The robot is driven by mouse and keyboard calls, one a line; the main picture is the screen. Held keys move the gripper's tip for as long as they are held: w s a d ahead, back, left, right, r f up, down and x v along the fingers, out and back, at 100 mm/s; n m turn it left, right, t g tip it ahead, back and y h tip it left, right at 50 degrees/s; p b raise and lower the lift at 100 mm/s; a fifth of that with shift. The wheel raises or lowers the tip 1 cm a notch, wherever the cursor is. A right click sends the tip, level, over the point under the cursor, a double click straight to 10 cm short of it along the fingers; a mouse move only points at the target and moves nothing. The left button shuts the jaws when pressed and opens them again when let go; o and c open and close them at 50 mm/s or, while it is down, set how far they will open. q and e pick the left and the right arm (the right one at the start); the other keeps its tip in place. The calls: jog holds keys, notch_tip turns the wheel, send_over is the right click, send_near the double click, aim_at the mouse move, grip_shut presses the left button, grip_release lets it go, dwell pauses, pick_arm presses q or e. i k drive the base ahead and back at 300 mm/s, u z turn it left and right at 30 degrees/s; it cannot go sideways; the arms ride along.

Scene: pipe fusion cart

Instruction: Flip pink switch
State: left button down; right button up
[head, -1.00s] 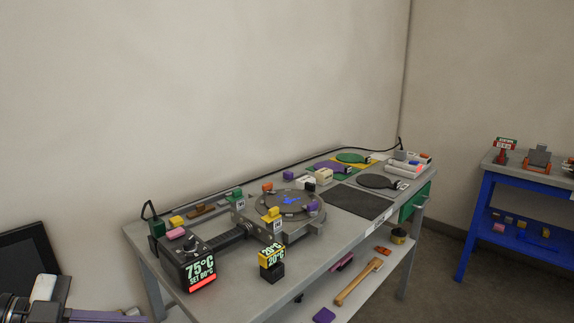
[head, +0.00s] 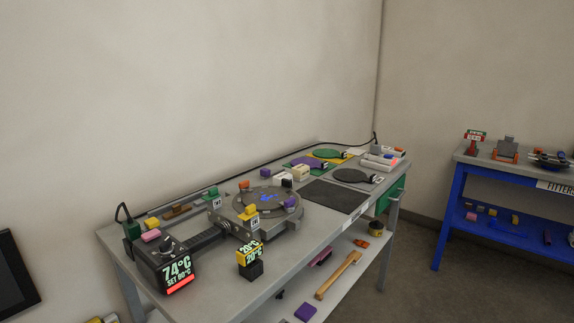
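A small pink block (head: 150,235) sits at the near left end of the grey table, behind the black control box (head: 176,268). I cannot tell whether it is a switch. A light power strip (head: 379,162) lies at the far end of the table, with a small glowing red-pink spot (head: 394,161) on it that may be a switch. It is too small to tell its position. Neither of my grippers shows in the head view.
The control box display reads 74°C, set 80°C. A round grey plate fixture (head: 266,204) fills the table's middle. A dark mat (head: 334,196) is bare. A lower shelf holds a brush (head: 339,274). A blue table (head: 452,205) stands right, across open floor.

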aim_at(154, 233)
jog(key=u, duration=0.55)
jog(key=k, duration=0.65)
jog(key=u, duration=0.85)
jog(key=i, duration=0.75)
jog(key=z, duration=0.65)
jog(key=i, duration=0.65)
jog(key=z, duration=0.75)
